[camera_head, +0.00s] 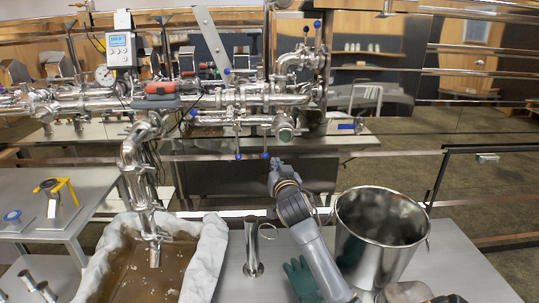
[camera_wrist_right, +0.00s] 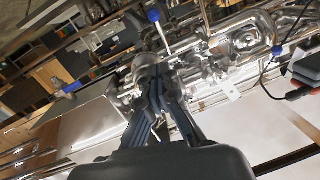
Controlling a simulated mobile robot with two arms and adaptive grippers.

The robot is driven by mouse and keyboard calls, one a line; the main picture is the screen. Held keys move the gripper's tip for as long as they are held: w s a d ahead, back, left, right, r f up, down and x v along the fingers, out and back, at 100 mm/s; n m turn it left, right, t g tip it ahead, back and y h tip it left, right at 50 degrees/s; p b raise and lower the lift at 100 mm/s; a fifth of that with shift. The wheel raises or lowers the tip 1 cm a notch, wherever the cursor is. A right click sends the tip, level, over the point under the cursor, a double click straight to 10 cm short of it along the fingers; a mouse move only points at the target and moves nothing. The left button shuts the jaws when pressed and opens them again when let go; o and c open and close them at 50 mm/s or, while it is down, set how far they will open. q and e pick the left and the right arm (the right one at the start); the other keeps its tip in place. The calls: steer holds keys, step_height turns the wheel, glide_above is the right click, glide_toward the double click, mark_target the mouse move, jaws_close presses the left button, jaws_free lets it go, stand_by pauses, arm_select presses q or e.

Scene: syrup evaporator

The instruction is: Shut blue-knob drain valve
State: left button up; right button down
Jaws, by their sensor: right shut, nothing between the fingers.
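Several blue-knobbed valve levers sit on the steel pipework in the head view. One blue knob (camera_head: 264,155) hangs on a lever below the lower pipe, just above my right gripper (camera_head: 274,168); another blue knob (camera_head: 238,156) hangs to its left. I cannot tell which one is the drain valve. In the right wrist view, a blue knob (camera_wrist_right: 153,15) on a thin lever stands beyond my right gripper (camera_wrist_right: 160,78), and a second blue knob (camera_wrist_right: 277,50) is to the right. My right gripper is shut and empty, its tips overlapping pipe fittings. My left gripper is not in view.
A steel bucket (camera_head: 347,244) stands right of my right arm on the metal table (camera_head: 440,265). A green glove (camera_head: 299,277) lies beside the arm. A cloth-lined pan (camera_head: 207,262) of brown liquid sits left, under a downpipe (camera_head: 134,165). A steel rail crosses behind the table.

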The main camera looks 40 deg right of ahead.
steer(key=x, duration=0.4)
steer(key=p, duration=0.1)
glide_toward(265, 141)
steer(key=w+d, duration=0.2)
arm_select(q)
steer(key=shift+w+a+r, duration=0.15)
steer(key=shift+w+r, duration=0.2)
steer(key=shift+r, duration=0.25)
arm_select(e)
steer(key=f, duration=0.1)
steer(key=w+f, duration=0.1)
steer(key=w+d+f, duration=0.1)
steer(key=f, duration=0.1)
steer(key=shift+w, duration=0.1)
